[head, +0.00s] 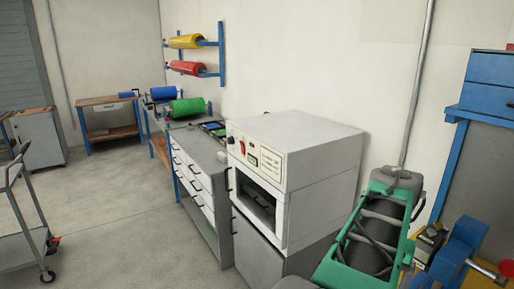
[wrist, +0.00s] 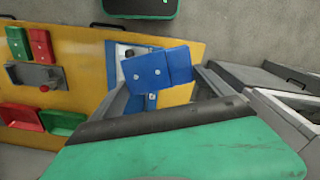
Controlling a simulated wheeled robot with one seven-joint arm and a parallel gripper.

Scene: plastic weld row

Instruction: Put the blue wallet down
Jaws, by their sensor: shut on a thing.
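The blue wallet (wrist: 158,68), a folded blue piece with small white dots, shows in the upper middle of the wrist view. My gripper (wrist: 165,84) is shut on it; the grey fingers run up to its left and right sides. The wallet is tilted and appears in front of a yellow board or tabletop (wrist: 88,62). Its lower part is partly hidden by my gripper, and I cannot tell whether it touches the surface. In the head view my green and dark arm fills the lower right, and I cannot make out the wallet there.
A white oven-like machine (head: 300,150) stands left of my arm. Open floor (head: 120,220) lies further left.

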